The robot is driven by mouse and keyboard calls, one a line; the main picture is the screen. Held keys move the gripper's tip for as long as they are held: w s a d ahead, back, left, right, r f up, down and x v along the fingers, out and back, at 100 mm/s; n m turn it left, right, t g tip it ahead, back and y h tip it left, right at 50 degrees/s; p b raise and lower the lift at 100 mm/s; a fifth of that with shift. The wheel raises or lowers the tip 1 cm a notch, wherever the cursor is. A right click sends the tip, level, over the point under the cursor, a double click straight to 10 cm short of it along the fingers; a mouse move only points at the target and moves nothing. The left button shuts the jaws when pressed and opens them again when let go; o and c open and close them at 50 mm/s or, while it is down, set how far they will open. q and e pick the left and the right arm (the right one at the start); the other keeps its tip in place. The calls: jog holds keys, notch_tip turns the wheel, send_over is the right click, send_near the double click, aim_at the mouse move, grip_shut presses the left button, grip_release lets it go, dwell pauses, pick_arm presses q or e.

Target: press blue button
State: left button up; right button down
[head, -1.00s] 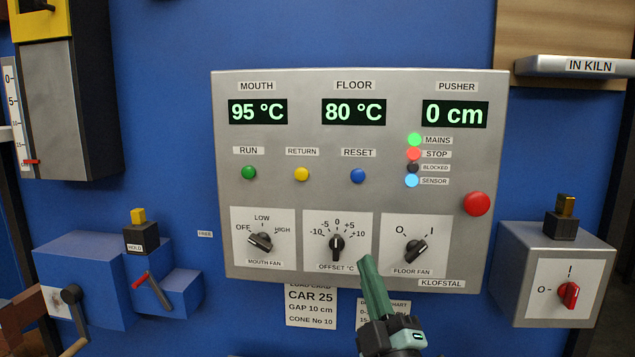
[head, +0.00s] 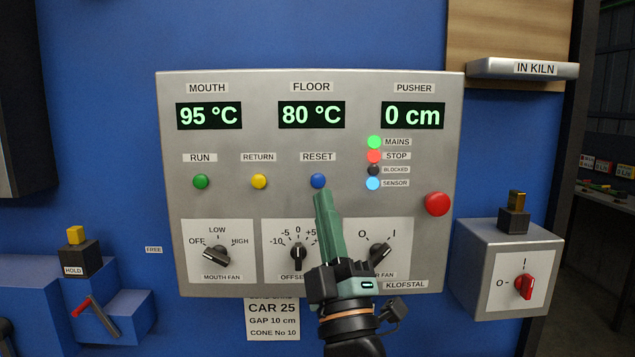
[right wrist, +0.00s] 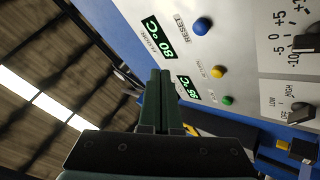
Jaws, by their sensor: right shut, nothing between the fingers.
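The blue button (head: 318,181) is on the grey control panel (head: 230,290), under the RESET label. It also shows in the right wrist view (right wrist: 202,26), above and to the right of the fingers. My right gripper (head: 322,194) is shut and empty, its green fingers pointing up with the tips just below the blue button in the head view. In the right wrist view the fingertips (right wrist: 160,72) appear apart from the button. I cannot tell from the head view whether they touch it. My left gripper is not in view.
A yellow button (head: 259,181) and a green button (head: 201,181) are left of the blue one. A red button (head: 437,204) is at the panel's right. Knobs line the panel's lower part. A grey switch box (head: 508,265) stands at the right.

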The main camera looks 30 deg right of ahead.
jog(key=w+d+b, duration=0.1)
jog(key=w+d, duration=0.3)
jog(key=w, duration=0.2)
jog(key=shift+w, duration=0.25)
dwell(1.9)
jog(key=shift+w+d, duration=0.2)
jog(key=shift+w, duration=0.15)
jog(key=shift+w+d, duration=0.25)
jog(key=shift+w, duration=0.2)
dwell(0.7)
jog(key=shift+s, duration=0.1)
jog(key=shift+s+a, duration=0.5)
jog(key=shift+s, duration=0.2)
jog(key=s+a, duration=0.1)
jog(key=s, duration=0.2)
jog(key=s+a, duration=0.1)
jog(key=shift+s+a+p, duration=0.15)
jog(key=shift+a+p, duration=0.15)
jog(key=shift+p, duration=0.05)
